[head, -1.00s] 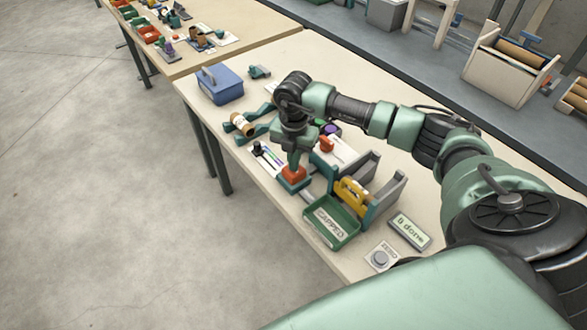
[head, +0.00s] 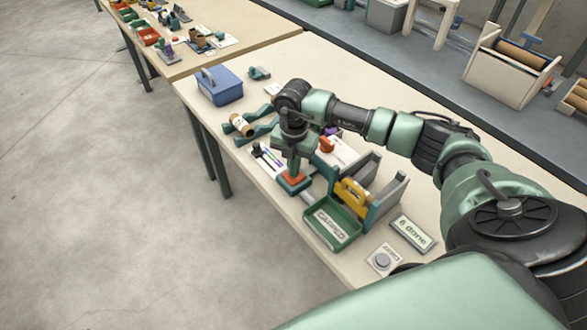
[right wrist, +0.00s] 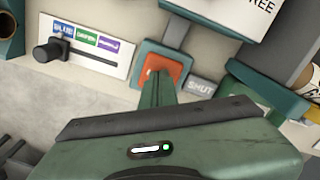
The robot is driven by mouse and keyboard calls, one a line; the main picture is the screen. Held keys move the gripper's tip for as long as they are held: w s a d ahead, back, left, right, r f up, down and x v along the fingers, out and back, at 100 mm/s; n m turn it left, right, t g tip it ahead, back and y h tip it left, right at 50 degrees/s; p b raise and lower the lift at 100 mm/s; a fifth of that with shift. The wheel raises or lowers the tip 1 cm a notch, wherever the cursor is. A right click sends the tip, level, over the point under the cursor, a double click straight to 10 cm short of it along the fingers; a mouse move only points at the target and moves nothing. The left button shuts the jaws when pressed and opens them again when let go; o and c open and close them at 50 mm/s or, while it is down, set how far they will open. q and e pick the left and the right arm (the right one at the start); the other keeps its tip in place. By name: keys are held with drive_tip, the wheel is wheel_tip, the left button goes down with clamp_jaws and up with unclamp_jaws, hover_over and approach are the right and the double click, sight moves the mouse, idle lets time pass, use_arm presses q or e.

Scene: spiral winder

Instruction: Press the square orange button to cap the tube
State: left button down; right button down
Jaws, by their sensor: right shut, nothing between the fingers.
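The square orange button (head: 299,179) sits on a teal base near the table's front edge. In the right wrist view the orange button (right wrist: 182,67) shows around my fingertips. My right gripper (head: 294,173) is shut and empty, pointing down, with its tips on or just over the button; exact contact is hard to tell. It also shows in the right wrist view (right wrist: 158,76). A cardboard tube (head: 240,124) lies on teal rests left of my arm. A yellow part (head: 352,193) sits in a grey and teal holder right of the button. My left gripper is out of view.
A slider panel (right wrist: 85,48) with blue, green and purple labels lies left of the button. A green CAPPED tray (head: 333,222), a done counter (head: 411,232) and a grey round button (head: 383,261) stand to the right. A blue box (head: 220,86) stands at the far left.

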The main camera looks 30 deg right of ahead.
drive_tip(key=shift+s, duration=0.1)
wheel_tip(320, 180, up, 8)
drive_tip(key=p, duration=0.5)
drive_tip(key=shift+p, duration=0.35)
idle(0.4)
